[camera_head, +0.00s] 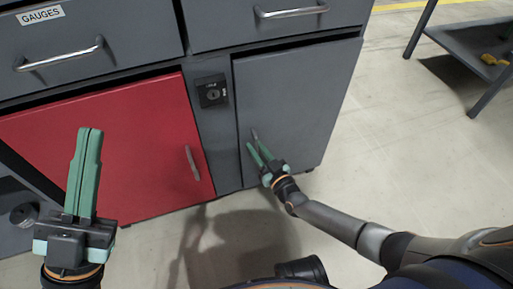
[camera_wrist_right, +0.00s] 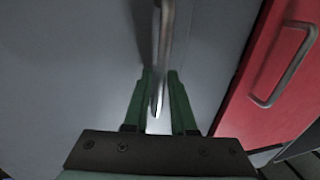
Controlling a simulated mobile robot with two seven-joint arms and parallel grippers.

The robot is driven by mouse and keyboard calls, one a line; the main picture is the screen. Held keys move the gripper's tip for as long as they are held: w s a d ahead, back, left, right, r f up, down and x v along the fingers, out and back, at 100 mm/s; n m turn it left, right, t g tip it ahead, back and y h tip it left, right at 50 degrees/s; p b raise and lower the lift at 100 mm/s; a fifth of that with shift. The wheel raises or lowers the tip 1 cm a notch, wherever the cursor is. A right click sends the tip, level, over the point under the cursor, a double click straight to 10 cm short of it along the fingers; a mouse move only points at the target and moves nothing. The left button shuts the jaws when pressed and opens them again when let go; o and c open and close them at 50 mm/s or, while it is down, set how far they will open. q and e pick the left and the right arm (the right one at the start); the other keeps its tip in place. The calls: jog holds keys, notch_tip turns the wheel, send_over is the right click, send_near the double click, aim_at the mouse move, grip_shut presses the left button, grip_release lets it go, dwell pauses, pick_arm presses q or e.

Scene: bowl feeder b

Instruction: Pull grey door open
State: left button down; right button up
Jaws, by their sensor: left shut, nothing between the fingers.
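The grey door (camera_head: 295,95) is on the right side of the cabinet in the head view. It looks flush with the cabinet front, with a dark gap along its top edge. Its metal handle (camera_head: 255,134) is near the door's left edge; the handle also shows in the right wrist view (camera_wrist_right: 163,45). My right gripper (camera_head: 255,153) is at the handle's lower end. In the right wrist view its green fingers (camera_wrist_right: 160,85) are apart, with the handle's end between them. My left gripper (camera_head: 90,132) is shut and empty, in front of the red door.
A red door (camera_head: 110,140) with its own handle (camera_head: 192,163) is left of the grey door. A panel with a lock (camera_head: 212,91) is between them. Drawers with metal handles (camera_head: 290,11) are above. A shelf unit (camera_head: 470,42) stands at the upper right. The floor (camera_head: 400,140) right of the cabinet is clear.

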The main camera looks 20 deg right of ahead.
grip_shut()
dwell(1.0)
